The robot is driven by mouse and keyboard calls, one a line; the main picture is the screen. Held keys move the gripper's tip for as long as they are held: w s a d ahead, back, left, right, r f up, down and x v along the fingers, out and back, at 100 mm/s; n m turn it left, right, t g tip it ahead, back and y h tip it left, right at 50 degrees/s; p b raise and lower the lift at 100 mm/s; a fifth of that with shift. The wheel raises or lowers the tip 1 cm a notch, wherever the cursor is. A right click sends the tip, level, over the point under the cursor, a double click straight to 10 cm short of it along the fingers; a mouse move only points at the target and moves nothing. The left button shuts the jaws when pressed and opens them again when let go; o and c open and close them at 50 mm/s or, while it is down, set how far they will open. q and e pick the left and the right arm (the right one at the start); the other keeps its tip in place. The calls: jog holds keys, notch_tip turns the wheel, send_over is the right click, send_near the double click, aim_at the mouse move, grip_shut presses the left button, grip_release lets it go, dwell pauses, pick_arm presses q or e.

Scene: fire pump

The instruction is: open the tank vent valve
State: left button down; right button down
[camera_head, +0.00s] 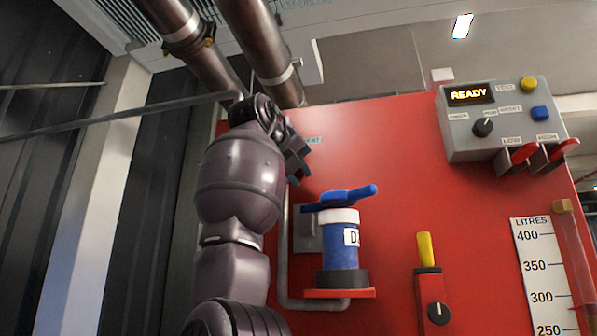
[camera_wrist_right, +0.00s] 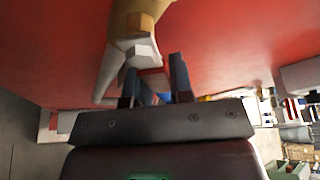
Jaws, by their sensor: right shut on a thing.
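My right gripper (camera_head: 299,163) is at the upper left of the red panel, beside a small label (camera_head: 312,140) too small to read surely. In the right wrist view the gripper (camera_wrist_right: 155,88) is shut, its two dark fingers on either side of a small blue part, which looks like the handle (camera_wrist_right: 147,96) of the vent valve. The valve's brass body (camera_wrist_right: 136,18) and a pale grey fitting (camera_wrist_right: 128,52) stand just beyond the fingers. In the head view my gripper and arm hide most of the valve, so its handle angle cannot be told. My left gripper is not in view.
Below right of my gripper, a blue canister (camera_head: 338,248) with a blue lever stands on a red shelf (camera_head: 350,294). A yellow-handled lever (camera_head: 425,250), a grey READY control box (camera_head: 497,140) and a litres scale (camera_head: 537,275) are farther right. Brown pipes (camera_head: 262,50) run above.

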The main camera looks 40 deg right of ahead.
jog(key=c, duration=1.1)
grip_release()
jog(key=shift+o, duration=0.5)
jog(key=shift+s, duration=0.15)
